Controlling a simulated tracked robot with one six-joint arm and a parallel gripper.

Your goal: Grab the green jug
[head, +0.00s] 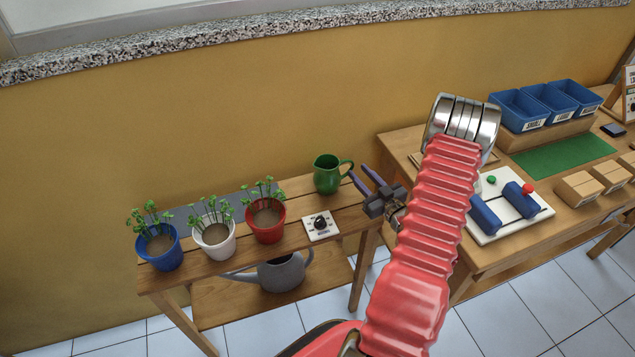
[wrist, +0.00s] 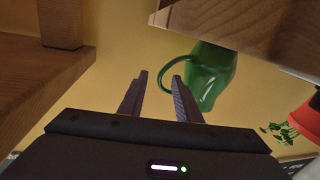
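The green jug (head: 327,175) stands upright at the right end of the wooden plant bench, its handle facing right toward my gripper. My gripper (head: 361,176) is open and empty just right of the handle. In the wrist view, which is tipped over, the jug (wrist: 212,72) hangs at the upper right. Its handle loop lies just beyond the fingertips of my gripper (wrist: 159,76), overlapping the finger on the right of the picture. I cannot tell whether they touch.
A dial box (head: 321,225) and red pot (head: 266,222), white pot (head: 214,239) and blue pot (head: 160,250) with plants share the bench (head: 220,267). A grey watering can (head: 283,272) sits on the shelf below. A worktable (head: 400,139) stands close to the right.

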